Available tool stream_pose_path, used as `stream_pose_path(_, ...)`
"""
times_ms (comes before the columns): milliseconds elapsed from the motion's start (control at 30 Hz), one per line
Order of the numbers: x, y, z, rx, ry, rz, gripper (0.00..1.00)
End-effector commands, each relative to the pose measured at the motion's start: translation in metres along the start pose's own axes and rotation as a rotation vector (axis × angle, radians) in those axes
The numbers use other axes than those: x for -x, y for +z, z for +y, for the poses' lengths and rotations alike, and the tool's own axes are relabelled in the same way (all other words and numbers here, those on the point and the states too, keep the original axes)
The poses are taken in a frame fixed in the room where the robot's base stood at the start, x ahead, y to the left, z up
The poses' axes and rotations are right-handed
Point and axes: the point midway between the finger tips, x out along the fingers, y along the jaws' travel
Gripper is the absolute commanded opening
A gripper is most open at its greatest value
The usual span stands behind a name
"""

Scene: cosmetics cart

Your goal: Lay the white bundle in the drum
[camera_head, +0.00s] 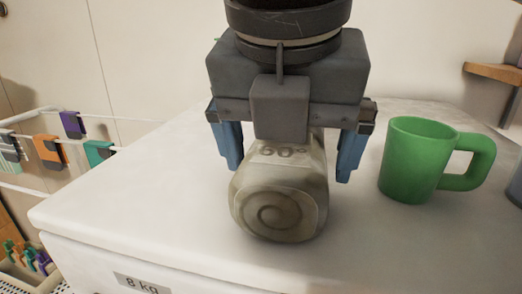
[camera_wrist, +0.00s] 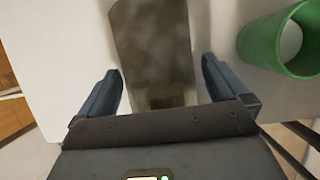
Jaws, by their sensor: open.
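The white bundle (camera_head: 280,205) looks like a rolled, off-white cloth with a spiral end facing the head camera and "60°" marked on top. It lies on the white top of a machine labelled "8 kg". In the wrist view the bundle (camera_wrist: 152,45) is a greyish strip running between the fingers. My gripper (camera_head: 287,172) is open above and behind its near end, one blue finger on each side, with gaps visible in the wrist view (camera_wrist: 161,70). The drum is not in view.
A green mug (camera_head: 409,160) stands on the machine top (camera_head: 120,215), close to the right finger. A wooden shelf (camera_head: 495,72) is at the right. The top's left part is clear.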

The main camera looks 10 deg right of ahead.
Motion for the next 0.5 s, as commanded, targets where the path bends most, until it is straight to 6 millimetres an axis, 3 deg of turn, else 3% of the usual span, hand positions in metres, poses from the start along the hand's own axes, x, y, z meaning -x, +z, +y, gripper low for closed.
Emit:
stream_pose_path(333,-0.0079,-0.0002,0.0000,0.001,0.000,0.000,0.99)
stream_pose_path(500,-0.0077,-0.0002,0.0000,0.001,0.000,0.000,0.83)
